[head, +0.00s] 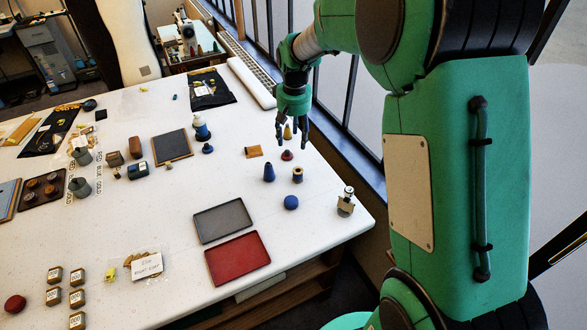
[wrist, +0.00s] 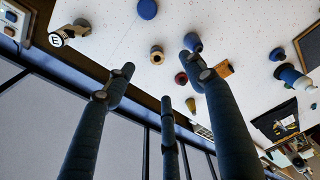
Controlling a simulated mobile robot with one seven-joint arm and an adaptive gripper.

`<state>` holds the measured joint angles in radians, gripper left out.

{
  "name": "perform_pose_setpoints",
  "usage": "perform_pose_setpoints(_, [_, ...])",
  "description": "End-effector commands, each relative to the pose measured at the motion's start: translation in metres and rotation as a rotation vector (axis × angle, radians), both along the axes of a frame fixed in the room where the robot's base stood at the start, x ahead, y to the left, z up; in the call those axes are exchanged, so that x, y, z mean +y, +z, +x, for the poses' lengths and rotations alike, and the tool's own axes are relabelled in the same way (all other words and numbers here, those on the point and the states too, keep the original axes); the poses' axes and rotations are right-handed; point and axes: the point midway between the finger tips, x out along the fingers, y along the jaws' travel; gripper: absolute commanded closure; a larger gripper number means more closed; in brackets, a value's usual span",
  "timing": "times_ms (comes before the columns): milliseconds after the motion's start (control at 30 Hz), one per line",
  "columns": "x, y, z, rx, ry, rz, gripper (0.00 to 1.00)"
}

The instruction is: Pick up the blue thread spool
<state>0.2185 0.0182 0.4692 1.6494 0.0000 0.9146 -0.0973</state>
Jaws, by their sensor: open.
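A small spool with tan ends and a dark, bluish middle (head: 297,175) stands on the white table right of a blue cone-shaped piece (head: 269,173). I cannot tell for sure which of these two is the blue thread spool. In the wrist view, the tan-ended spool (wrist: 157,56) shows between the fingertips in the picture, and the blue cone (wrist: 193,42) is partly hidden behind the right finger. My gripper (head: 293,138) is open and empty, with fingers pointing down above the table's far right part. Its spread fingers also show in the wrist view (wrist: 160,68).
A silver-topped item (head: 346,202) is near the right edge. Grey (head: 222,221) and red (head: 237,258) trays lie in front. Windows border the right side.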

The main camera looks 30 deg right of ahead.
Motion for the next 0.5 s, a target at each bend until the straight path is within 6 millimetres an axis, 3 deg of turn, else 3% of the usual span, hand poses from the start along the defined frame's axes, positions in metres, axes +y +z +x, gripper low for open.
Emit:
perform_pose_setpoints(233, [-0.032, -0.06, 0.033, 0.064, -0.02, 0.015, 0.45])
perform_pose_setpoints(500, [-0.045, -0.088, 0.045, 0.088, -0.028, 0.021, 0.45])
